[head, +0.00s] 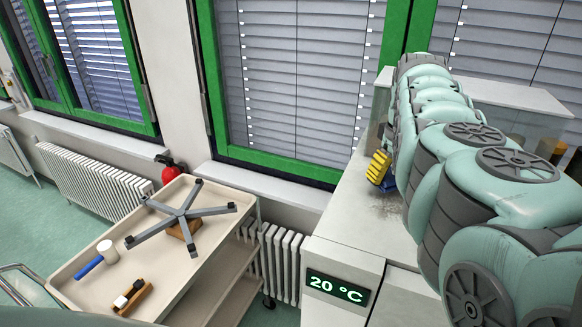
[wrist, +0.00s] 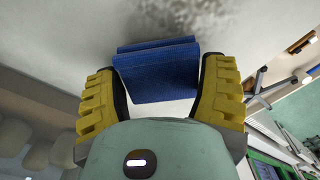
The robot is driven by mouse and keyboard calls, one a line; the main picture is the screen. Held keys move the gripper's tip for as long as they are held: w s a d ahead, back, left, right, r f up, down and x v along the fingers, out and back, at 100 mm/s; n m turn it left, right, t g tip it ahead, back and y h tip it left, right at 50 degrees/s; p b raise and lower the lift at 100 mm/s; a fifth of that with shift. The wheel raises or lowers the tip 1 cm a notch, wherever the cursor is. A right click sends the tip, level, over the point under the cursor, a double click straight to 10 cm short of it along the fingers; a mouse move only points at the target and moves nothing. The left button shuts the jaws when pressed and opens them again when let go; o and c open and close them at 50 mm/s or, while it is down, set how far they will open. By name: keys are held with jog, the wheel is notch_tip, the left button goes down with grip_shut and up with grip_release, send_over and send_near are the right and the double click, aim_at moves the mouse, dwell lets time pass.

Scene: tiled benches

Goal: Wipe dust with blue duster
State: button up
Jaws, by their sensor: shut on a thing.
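My gripper (head: 379,167) is over the white bench top (head: 345,215) at the right of the head view. In the wrist view its two yellow fingers (wrist: 165,68) are shut on the blue duster (wrist: 157,82), a folded-looking blue block held between them. Only a small bit of blue shows beside the gripper in the head view. Grey speckled dust (wrist: 228,20) lies on the pale surface just beyond the duster, toward the upper right of the wrist view. The dust also shows in the head view (head: 388,208), partly hidden by my arm. I cannot tell whether the duster touches the surface.
A beige trolley (head: 85,260) at lower left carries a grey star-shaped base (head: 182,212), a blue-handled mallet (head: 92,264) and a wooden block with small pieces (head: 132,297). A red extinguisher (head: 170,172) stands behind it. A "20 °C" display (head: 337,287) is on the bench front.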

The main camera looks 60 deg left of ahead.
jog(key=shift+f+b, duration=0.65)
jog(key=shift+f, duration=0.3)
